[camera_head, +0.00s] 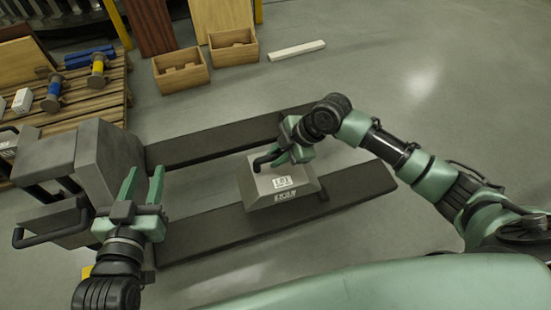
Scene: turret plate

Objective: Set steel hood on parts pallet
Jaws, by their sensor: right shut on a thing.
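The steel hood (265,194) is a grey box with sloped sides, a white label and a dark handle on top. It is at the middle, over or on the forks; I cannot tell whether it touches them. My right gripper (284,156) is shut on its handle. The parts pallet (108,101) is wooden, at the far left, and bears blue and yellow parts. My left gripper (143,180) is open and empty, fingers apart, beside the grey body of the pallet truck.
A grey pallet truck (108,160) stands at the left, with two dark forks (220,230) reaching right. Two wooden boxes (183,77) and a pale bar (296,50) lie at the back. The floor at the upper right is clear.

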